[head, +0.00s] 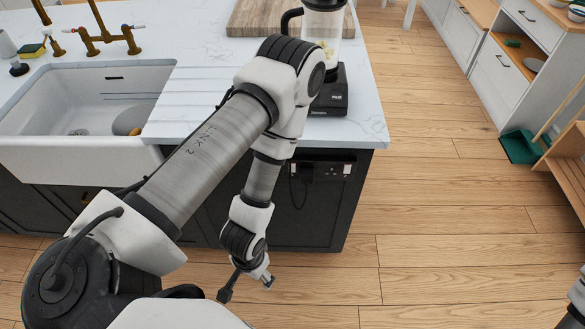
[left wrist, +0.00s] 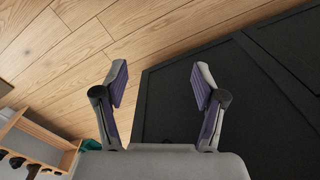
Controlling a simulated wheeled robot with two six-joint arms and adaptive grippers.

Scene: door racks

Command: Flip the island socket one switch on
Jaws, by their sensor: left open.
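The island socket (head: 332,171) is a dark plate on the dark end panel of the kitchen island, just under the white worktop, in the head view. A black plug and cable (head: 303,171) are at its left side. The switches are too small to tell their positions. My left gripper (head: 248,287) is low in front of the island, below and left of the socket and apart from it. In the left wrist view its two fingers (left wrist: 158,85) are spread with nothing between them, facing the floor and the dark panel. The socket is not in the left wrist view.
A blender (head: 325,85) stands on the worktop (head: 368,120) above the socket, beside a wooden board (head: 262,18). A white sink (head: 85,100) is at the left. Wooden floor (head: 440,210) is clear right of the island. A green dustpan (head: 520,147) and wooden shelf stand at the far right.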

